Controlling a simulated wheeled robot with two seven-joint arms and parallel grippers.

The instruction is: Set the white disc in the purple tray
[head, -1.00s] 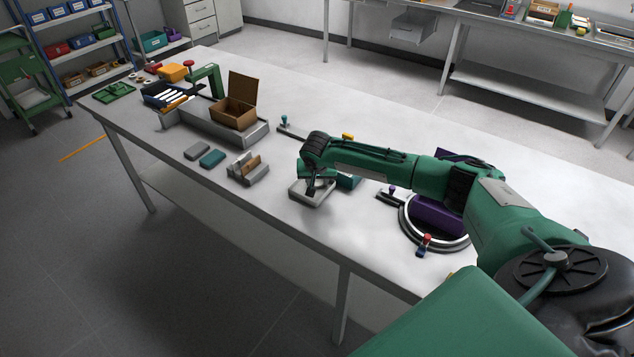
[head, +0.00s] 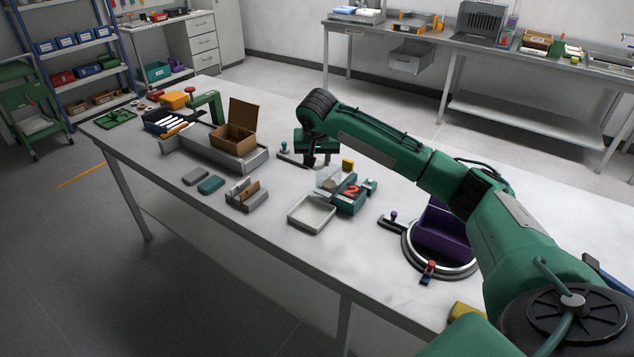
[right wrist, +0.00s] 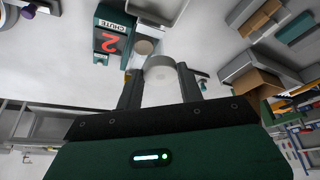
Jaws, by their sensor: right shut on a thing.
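My right gripper (head: 318,163) is above the middle of the table, pointing down, just behind the teal chute block. In the right wrist view its two fingers (right wrist: 160,88) are shut on the white disc (right wrist: 160,69), a short pale round piece held at the fingertips. In the head view I cannot clearly make out the disc. The purple tray (head: 442,232) stands inside a round silver and black ring at the table's right, well away from the gripper and partly hidden behind my right arm. My left gripper is not in view.
A teal chute block (head: 348,201) marked with a red 2 stands below the gripper. A shallow white square tray (head: 312,214) is before it. A purple-knobbed lever (head: 393,217) and a red-topped piece (head: 430,268) flank the ring (head: 408,246). A brown open box (head: 233,138) stands left.

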